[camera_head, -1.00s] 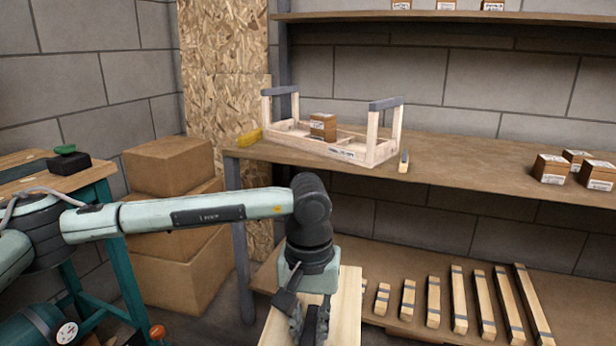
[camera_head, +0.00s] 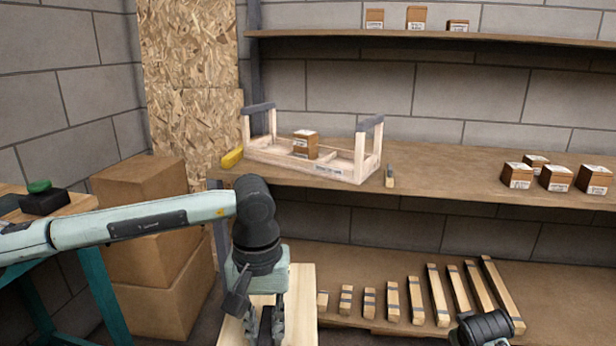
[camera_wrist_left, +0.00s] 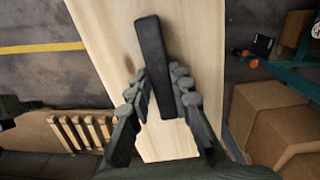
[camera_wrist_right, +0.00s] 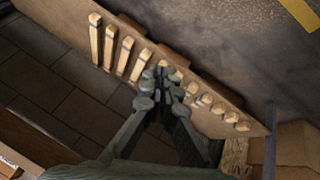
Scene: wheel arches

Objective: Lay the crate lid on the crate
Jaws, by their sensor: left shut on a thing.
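The crate (camera_head: 343,168) is a low, pale wooden open frame with grey-capped uprights at both ends. It sits on the main shelf, with a brown box (camera_head: 305,146) inside. The lid (camera_head: 300,290) is a flat pale board, partly hidden by my left arm; it also shows in the left wrist view (camera_wrist_left: 105,35). My left gripper (camera_head: 265,335) is shut on the lid's dark bar handle (camera_wrist_left: 153,60), holding it in front of and below the crate. My right gripper (camera_wrist_right: 160,85) looks shut and empty, its fingertips together; only dark wrist parts show at the head view's lower right.
A yellow object (camera_head: 232,157) lies left of the crate, and a small banded block (camera_head: 390,176) stands at its right. Small cartons (camera_head: 557,178) sit farther right. Banded wooden bars (camera_head: 415,300) line the lower shelf. Large cartons (camera_head: 140,240) are stacked at left.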

